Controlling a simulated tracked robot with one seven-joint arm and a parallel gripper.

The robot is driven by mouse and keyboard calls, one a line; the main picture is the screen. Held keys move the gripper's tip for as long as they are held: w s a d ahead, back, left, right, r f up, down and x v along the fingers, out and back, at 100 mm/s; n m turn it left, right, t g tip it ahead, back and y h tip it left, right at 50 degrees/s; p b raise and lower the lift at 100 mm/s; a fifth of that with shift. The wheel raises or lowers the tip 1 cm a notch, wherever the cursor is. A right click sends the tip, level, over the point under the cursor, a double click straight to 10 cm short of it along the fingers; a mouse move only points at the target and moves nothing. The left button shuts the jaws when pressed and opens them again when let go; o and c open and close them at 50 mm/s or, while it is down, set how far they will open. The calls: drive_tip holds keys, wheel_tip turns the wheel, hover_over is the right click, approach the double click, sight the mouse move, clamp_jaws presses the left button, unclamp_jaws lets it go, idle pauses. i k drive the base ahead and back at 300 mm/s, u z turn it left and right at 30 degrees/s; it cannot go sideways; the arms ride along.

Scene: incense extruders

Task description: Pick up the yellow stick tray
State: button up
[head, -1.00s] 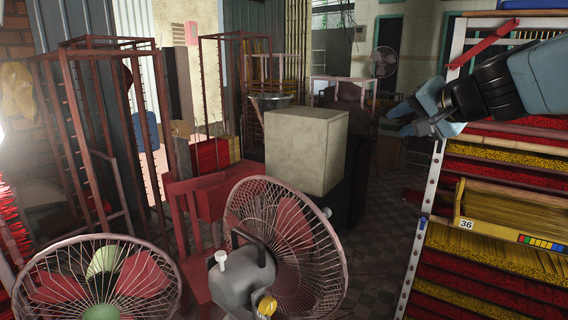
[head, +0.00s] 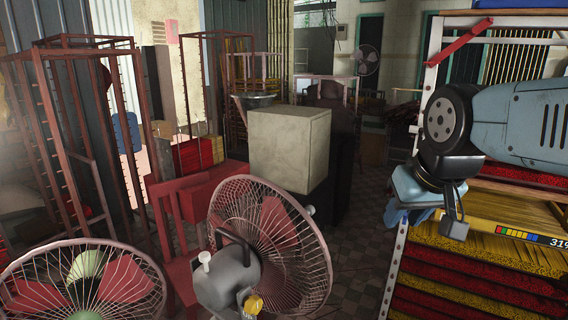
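The yellow stick tray (head: 515,233) sticks out from the rack at the right edge in the head view. My gripper (head: 428,214) is at the tray's left end in the picture, pointing down, and overlaps that end. Its fingertips are partly hidden by its own body. I cannot tell whether it touches the tray, or whether the fingers are open or shut.
The rack (head: 397,265) holds several layers of red and yellow sticks. A standing fan (head: 275,240) is in the front middle and another fan (head: 85,285) at the lower left. A pale box (head: 290,148) and red metal frames (head: 75,140) stand behind. Some tiled floor shows left of the rack.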

sight(520, 212)
drive_tip(key=z, duration=1.35)
drive_tip(key=k, duration=1.3)
drive_tip(key=z, duration=0.2)
drive_tip(key=i, duration=1.7)
drive_tip(key=u, duration=0.4)
